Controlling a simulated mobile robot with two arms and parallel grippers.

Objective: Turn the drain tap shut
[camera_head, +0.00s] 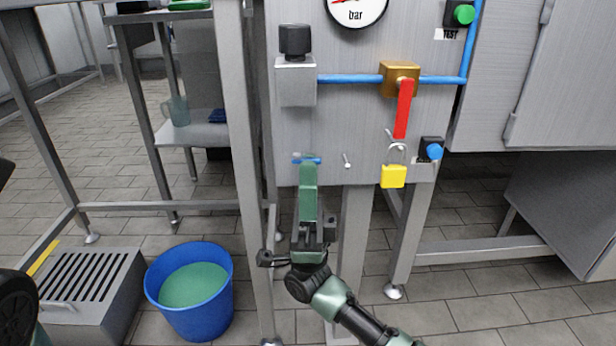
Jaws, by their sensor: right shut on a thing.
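The drain tap seems to be the small fitting with a blue handle (297,160) low on the left of the grey panel. The handle looks roughly level, with a bit showing on each side of my fingers. My right gripper (308,165) comes up from below and is shut on this handle, hiding its middle and the tap body. My left gripper is not in view; only dark parts of my own arm show at the left edge.
Above right, a brass valve (400,72) has a red lever (403,108) hanging down. A yellow padlock (393,176) and blue button (434,151) are to the right. A steel post (240,170) stands close left. A blue bucket (207,322) of green liquid stands on the floor.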

